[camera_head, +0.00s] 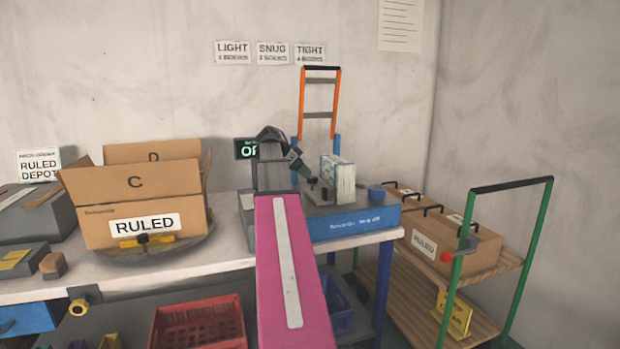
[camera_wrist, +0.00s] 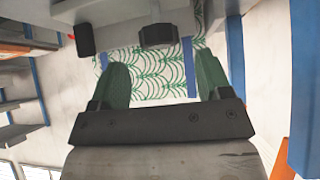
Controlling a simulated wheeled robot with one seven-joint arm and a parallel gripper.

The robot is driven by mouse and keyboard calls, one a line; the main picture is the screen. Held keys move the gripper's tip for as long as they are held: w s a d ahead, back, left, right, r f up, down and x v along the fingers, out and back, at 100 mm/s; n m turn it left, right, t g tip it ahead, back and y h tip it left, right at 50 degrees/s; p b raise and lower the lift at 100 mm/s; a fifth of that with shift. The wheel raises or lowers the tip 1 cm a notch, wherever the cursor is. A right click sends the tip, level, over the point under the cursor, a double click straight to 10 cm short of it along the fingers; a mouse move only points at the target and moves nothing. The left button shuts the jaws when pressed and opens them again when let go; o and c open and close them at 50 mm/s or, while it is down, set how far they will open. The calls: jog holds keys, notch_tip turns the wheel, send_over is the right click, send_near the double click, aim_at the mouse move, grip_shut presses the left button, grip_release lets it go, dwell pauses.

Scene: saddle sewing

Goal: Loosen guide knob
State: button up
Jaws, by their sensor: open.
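My gripper (camera_head: 299,163) reaches over the bench beside a upright stack of patterned booklets (camera_head: 340,180) on the sewing machine's blue base (camera_head: 355,222). In the wrist view my gripper (camera_wrist: 162,72) has its two green fingers apart, with nothing held between them. White paper with a green leaf pattern (camera_wrist: 150,78) shows behind the fingers. A dark blocky piece (camera_wrist: 157,34), possibly the guide knob, stands beyond the fingertips, roughly in line with the gap. Another dark piece (camera_wrist: 85,39) is to its left. I cannot tell for sure which is the guide knob.
A cardboard box marked RULED (camera_head: 140,205) stands left on the bench. A green-framed cart (camera_head: 500,262) with cartons stands at right. Wall signs read LIGHT (camera_head: 233,52), SNUG (camera_head: 273,53) and TIGHT (camera_head: 310,53).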

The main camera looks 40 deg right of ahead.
aim_at(312, 177)
jog(key=shift+x, duration=2.2)
jog(key=c, duration=0.9)
